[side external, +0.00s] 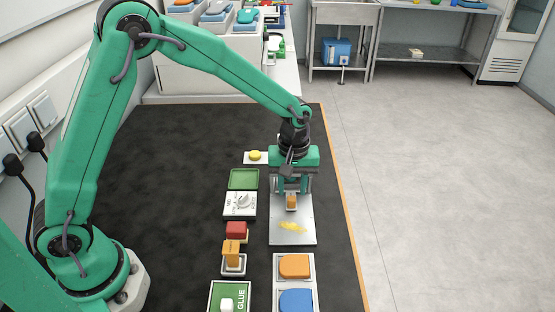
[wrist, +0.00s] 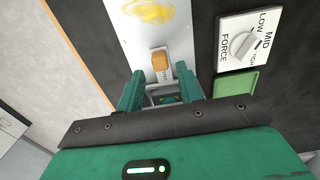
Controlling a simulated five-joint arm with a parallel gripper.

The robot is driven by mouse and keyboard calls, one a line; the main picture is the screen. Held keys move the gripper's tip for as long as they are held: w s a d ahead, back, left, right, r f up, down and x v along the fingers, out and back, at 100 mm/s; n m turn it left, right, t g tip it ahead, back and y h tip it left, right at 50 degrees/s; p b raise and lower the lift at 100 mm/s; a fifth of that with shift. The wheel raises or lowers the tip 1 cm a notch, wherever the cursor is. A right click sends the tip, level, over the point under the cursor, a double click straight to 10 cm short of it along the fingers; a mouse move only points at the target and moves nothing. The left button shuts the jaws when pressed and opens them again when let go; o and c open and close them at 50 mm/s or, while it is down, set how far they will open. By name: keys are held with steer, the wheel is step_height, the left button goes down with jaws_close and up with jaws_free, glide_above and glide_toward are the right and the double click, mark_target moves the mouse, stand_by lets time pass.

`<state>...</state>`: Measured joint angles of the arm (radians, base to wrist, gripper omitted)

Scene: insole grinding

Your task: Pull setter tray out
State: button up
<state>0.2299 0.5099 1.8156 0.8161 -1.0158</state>
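A flat grey metal plate (side external: 305,235), which I take as the setter tray, lies on the dark mat with a yellow patch (side external: 293,226) on it. A small orange block-like handle (side external: 291,203) stands near the plate's far end. In the wrist view the plate (wrist: 133,38) is at the top, with the orange handle (wrist: 160,61) and a small unreadable label by it. My gripper (side external: 291,192) is low over the plate's far end. Its fingers (wrist: 159,78) are apart, with the handle between or just beyond their tips. I cannot tell whether they touch it.
A FORCE dial (side external: 240,204) and a green tray (side external: 243,179) sit left of the plate. A red block (side external: 237,230), an orange block (side external: 232,250) and a GLUE box (side external: 217,297) stand nearer. Orange (side external: 295,266) and blue (side external: 296,301) pads lie in front. A yellow button (side external: 255,156) is behind.

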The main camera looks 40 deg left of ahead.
mark_target(292, 199)
steer(key=shift+f, duration=2.55)
stand_by(0.9)
steer(key=shift+r, duration=0.1)
stand_by(0.4)
steer(key=c, duration=0.6)
steer(key=shift+o, duration=0.2)
steer(key=shift+s+d, duration=3.05)
steer(key=shift+d, duration=0.1)
steer(key=o, duration=0.6)
steer(key=shift+c, duration=0.2)
steer(key=shift+r, duration=0.1)
